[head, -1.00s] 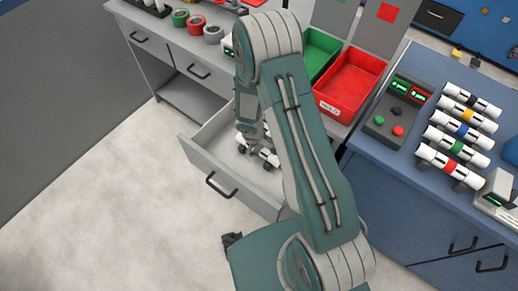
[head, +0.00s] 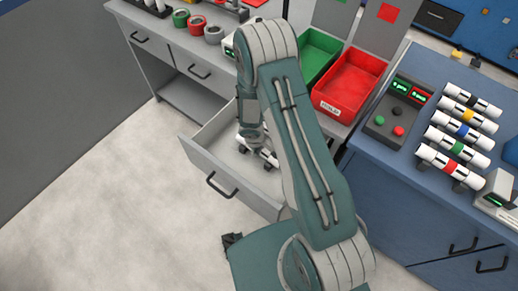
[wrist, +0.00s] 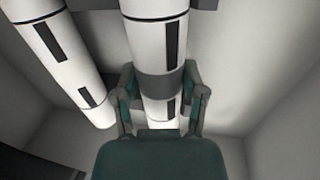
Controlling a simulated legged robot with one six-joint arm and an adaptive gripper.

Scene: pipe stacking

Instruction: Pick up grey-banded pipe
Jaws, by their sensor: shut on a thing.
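The grey-banded pipe (wrist: 158,46) is white with a dark grey band and black marks. In the wrist view it runs from the top edge down between the two fingers of my gripper (wrist: 163,98), which is shut on it near the band. In the head view my gripper (head: 252,141) is down in the open drawer (head: 222,163), mostly hidden by my arm. A bit of white pipe shows by the fingers there. A second white pipe (wrist: 62,60) with black marks lies to the left in the wrist view, apart from the gripper.
Drawer walls (wrist: 285,125) stand close around the gripper. A green bin (head: 318,52) and a red bin (head: 350,84) stand on the bench behind. Several colour-banded pipes (head: 460,130) lie on a rack on the blue cabinet at right, beside a button box (head: 392,118).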

